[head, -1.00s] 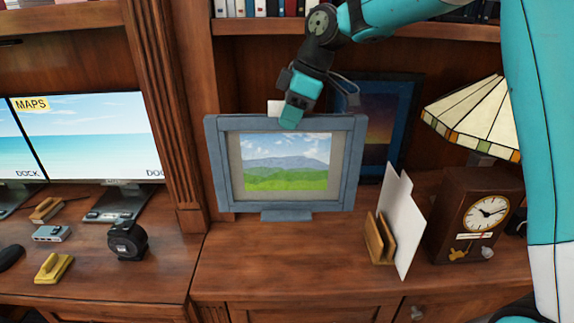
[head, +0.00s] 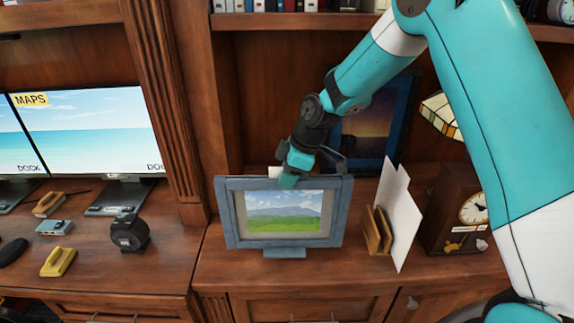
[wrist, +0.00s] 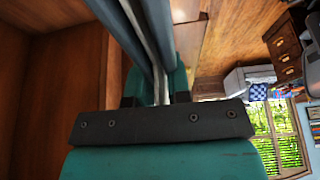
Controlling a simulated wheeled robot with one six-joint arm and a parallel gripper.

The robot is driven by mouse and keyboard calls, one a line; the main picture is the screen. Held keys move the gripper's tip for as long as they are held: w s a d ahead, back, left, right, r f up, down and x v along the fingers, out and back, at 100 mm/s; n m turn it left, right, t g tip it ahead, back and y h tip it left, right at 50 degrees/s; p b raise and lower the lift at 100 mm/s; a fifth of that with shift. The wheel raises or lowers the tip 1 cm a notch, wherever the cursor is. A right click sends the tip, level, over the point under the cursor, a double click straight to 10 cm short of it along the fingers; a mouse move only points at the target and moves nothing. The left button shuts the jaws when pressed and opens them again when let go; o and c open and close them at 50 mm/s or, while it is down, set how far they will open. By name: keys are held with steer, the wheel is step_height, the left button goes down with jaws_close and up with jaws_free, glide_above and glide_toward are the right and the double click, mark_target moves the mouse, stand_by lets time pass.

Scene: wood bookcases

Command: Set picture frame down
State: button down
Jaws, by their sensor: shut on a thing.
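The picture frame (head: 236,218) has a blue-grey border around a landscape of hills and a green field. In the head view it is upright, facing me, over the front part of the wooden desktop, with a small foot at its bottom. I cannot tell if the foot touches the wood. My gripper (head: 290,180) is shut on the frame's top edge, near the middle. In the wrist view the frame's edge (wrist: 150,45) runs between the teal fingers of my gripper (wrist: 155,85).
A letter holder (head: 377,232) with white paper stands right of the frame. A dark clock (head: 455,215) and a stained-glass lamp (head: 440,116) are farther right. A second picture (head: 375,125) leans behind. Bare desktop (head: 225,265) shows around the frame.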

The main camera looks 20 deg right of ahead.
mark_target(287, 206)
steer(key=shift+f, duration=1.85)
steer(key=c, duration=1.1)
jaws_free()
steer(key=shift+f, duration=0.1)
